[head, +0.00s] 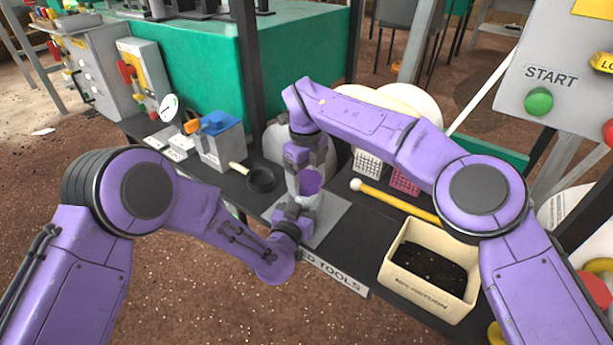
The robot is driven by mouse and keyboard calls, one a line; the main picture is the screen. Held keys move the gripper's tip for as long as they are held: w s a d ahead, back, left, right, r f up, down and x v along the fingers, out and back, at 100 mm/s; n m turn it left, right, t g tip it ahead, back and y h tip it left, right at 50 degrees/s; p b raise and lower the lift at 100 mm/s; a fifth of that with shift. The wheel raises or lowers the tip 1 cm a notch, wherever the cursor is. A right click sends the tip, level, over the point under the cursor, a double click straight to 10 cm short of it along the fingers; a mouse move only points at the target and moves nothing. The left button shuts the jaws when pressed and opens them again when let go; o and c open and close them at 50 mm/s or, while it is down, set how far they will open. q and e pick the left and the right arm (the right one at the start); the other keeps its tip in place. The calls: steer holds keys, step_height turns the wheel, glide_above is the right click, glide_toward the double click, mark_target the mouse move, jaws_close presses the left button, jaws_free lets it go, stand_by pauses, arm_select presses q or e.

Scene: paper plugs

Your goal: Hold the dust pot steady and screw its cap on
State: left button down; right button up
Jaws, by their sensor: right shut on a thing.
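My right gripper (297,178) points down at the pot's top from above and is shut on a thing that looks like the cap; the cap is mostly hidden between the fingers. My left gripper (301,203) is low at the pot's near side, close to it. Its fingertips are hidden, so I cannot tell whether it grips the pot. I cannot tell how the cap sits on the pot.
A black round dish (262,180) and a grey box with a blue top (217,138) stand to the left. A yellow stick (398,203), a pink basket (404,181) and a cream bin of dark material (403,285) are to the right. The bench's front edge is close.

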steer(key=m, duration=1.2)
steer(key=shift+m, duration=0.3)
steer(key=m, duration=0.6)
steer(key=shift+f, duration=0.1)
steer(key=m, duration=0.7)
steer(key=o, duration=1.1)
steer(key=shift+r, duration=2.3)
steer(key=shift+c, duration=0.2)
